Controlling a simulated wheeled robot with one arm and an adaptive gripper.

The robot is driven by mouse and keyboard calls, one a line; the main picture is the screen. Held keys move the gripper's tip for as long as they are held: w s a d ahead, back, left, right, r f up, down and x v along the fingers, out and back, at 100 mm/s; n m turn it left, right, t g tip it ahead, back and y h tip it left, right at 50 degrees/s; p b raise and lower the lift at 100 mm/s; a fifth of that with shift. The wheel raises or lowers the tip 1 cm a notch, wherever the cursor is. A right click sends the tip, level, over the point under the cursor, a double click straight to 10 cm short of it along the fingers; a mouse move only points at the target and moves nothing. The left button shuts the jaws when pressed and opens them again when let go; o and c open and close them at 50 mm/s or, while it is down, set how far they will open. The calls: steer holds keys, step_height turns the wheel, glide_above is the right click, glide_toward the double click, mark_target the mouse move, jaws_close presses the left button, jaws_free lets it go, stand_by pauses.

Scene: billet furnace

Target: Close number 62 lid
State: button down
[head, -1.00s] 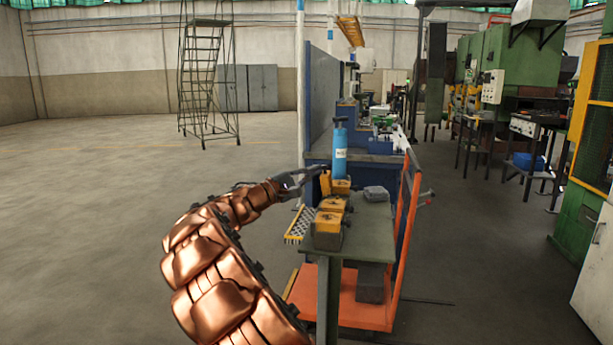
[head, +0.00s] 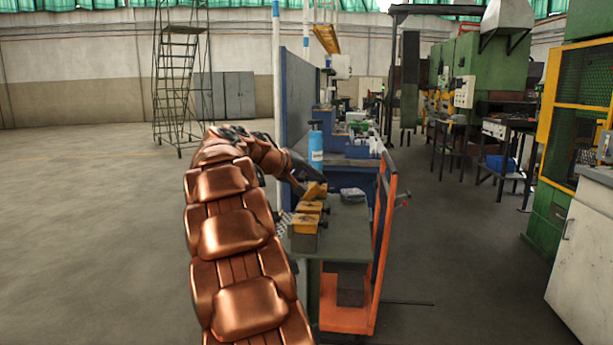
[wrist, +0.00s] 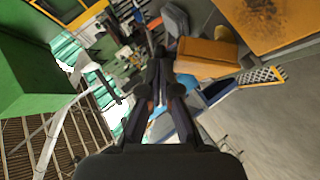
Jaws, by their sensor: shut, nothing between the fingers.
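Several yellow boxes with grey lower parts stand in a row on a small green-topped cart (head: 342,222) in the head view. The nearest yellow box (head: 304,222) looks closed. The farthest yellow piece (head: 316,190) sits tilted, like a raised lid. No number is readable, so I cannot tell which is 62. My gripper (head: 303,190) is at the left of that tilted piece; contact cannot be told. In the wrist view my gripper (wrist: 160,54) is shut and empty, with a yellow box (wrist: 207,54) close to the right of its fingertips.
A blue cylinder (head: 316,150) stands behind the boxes. A grey block (head: 352,194) lies on the cart's right side. The cart's orange frame (head: 382,235) borders the right.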

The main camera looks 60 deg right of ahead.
steer(key=shift+s+d+f+m+t+y+b, duration=0.15)
steer(key=shift+s+f+m+t+y+b, duration=0.2)
steer(key=shift+s+f+m+t+y, duration=0.15)
steer(key=shift+s+d+f+m+t+y+b, duration=0.15)
steer(key=shift+s+f+m+t+y+b, duration=0.15)
steer(key=shift+s+m+t, duration=0.25)
steer(key=shift+s+d+f+m+t+y+b, duration=0.2)
steer(key=shift+s+f+m+t+y+b, duration=0.25)
steer(key=shift+f+t, duration=0.35)
steer(key=shift+s+d+f+m+t+y+b, duration=0.15)
steer(key=shift+s+f+m+t+y+b, duration=0.25)
steer(key=shift+t, duration=0.55)
steer(key=shift+w+f, duration=0.1)
steer(key=shift+r, duration=0.2)
steer(key=shift+r+p, duration=0.35)
steer(key=shift+r, duration=0.25)
